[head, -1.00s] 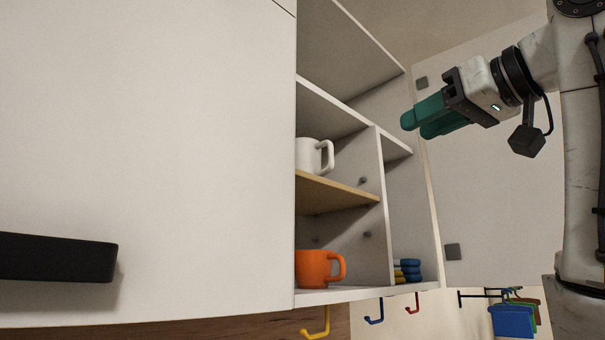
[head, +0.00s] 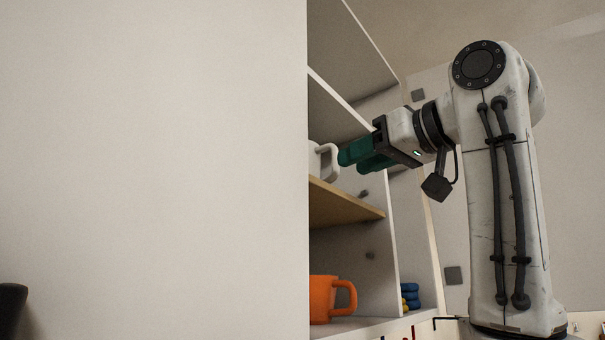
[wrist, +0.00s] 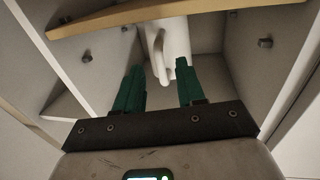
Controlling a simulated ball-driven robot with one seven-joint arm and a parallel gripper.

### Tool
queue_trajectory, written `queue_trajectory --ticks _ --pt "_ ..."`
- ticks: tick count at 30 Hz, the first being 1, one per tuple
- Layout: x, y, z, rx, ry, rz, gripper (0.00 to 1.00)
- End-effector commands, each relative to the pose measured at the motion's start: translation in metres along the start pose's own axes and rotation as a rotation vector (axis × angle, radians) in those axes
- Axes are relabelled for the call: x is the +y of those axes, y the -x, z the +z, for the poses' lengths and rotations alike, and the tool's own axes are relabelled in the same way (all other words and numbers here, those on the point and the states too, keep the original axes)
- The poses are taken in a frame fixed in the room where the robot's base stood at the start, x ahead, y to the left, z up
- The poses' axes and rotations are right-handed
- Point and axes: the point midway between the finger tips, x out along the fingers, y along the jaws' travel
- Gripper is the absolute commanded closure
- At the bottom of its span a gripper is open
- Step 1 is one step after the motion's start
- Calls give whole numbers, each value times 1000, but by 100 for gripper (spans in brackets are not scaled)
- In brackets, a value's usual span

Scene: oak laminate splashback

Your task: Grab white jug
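The white jug (head: 323,161) stands on the wooden middle shelf (head: 340,203) of the open cabinet, its handle towards the right; the door hides its left part. My gripper (head: 350,160) has green fingers and reaches into the cabinet close to the jug's handle. In the wrist view, the jug (wrist: 178,42) lies just beyond the fingertips, its handle in line with the gap between them. My gripper (wrist: 160,68) is open there, with nothing between the fingers. Whether a fingertip touches the handle I cannot tell.
The large white cabinet door (head: 150,150) fills the left. An orange mug (head: 330,298) stands on the cabinet floor below. Blue and yellow items (head: 410,296) sit in the right compartment, beyond the upright divider (head: 385,255).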

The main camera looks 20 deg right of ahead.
Motion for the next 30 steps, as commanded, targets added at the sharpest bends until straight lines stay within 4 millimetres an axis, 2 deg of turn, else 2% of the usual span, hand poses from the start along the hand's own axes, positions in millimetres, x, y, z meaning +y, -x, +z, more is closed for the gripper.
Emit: queue_trajectory --ticks 8,13,18,26,30 --pt "0 -20 -6 -2 -1 -1 61" --pt "2 -41 -15 -2 0 0 61" --pt "2 -59 -12 -2 -1 -1 61" --pt "2 -62 -10 0 0 0 61" --pt "2 -62 -10 0 0 0 72"
